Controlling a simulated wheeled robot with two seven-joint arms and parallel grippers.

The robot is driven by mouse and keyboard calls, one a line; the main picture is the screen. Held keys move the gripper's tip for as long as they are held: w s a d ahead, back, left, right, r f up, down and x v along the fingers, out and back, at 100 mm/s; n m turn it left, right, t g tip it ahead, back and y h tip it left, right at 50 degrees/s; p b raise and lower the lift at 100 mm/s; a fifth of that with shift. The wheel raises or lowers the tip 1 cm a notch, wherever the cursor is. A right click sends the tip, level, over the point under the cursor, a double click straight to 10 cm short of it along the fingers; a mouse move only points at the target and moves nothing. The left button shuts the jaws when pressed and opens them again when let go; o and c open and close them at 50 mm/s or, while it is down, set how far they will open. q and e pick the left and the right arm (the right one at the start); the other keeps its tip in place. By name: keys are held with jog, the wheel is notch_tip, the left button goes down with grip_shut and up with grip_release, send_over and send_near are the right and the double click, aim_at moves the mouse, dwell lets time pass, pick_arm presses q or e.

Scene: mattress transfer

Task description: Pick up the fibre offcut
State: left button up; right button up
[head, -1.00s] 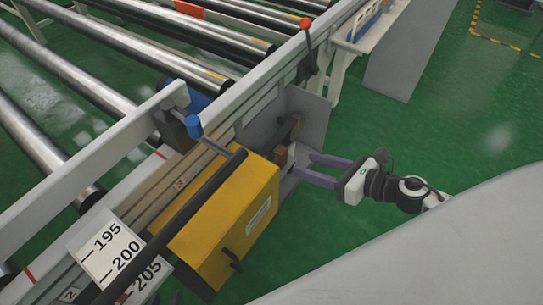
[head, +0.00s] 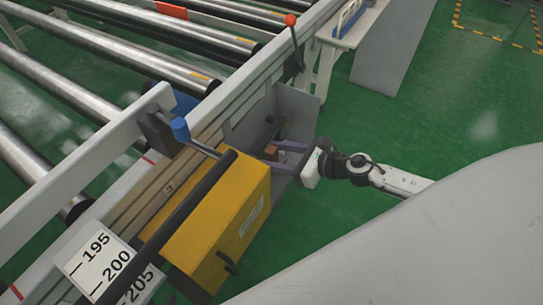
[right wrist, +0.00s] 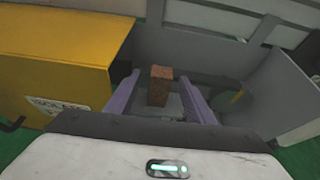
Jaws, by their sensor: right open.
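The fibre offcut is a small brown block (head: 271,152) in the grey open-sided bay beside the yellow box. In the right wrist view the block (right wrist: 160,86) stands upright between the two purple fingers, near their tips, with gaps on both sides. My right gripper (head: 283,156) is open and reaches into the bay from the right; it also shows in the right wrist view (right wrist: 161,88). The fingers partly overlap the bay in the head view. My left gripper is not in view.
The yellow box (head: 215,225) stands close on the left of the bay. The grey bay walls (head: 297,110) rise behind and beside the block. A roller conveyor (head: 110,55) with a pale rail runs along the left. Green floor is open at the right.

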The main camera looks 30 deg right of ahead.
jog(key=shift+w+a+f, duration=0.2)
jog(key=shift+w+a, duration=0.05)
jog(key=shift+w, duration=0.15)
jog(key=c, duration=1.1)
jog(key=shift+r, duration=0.1)
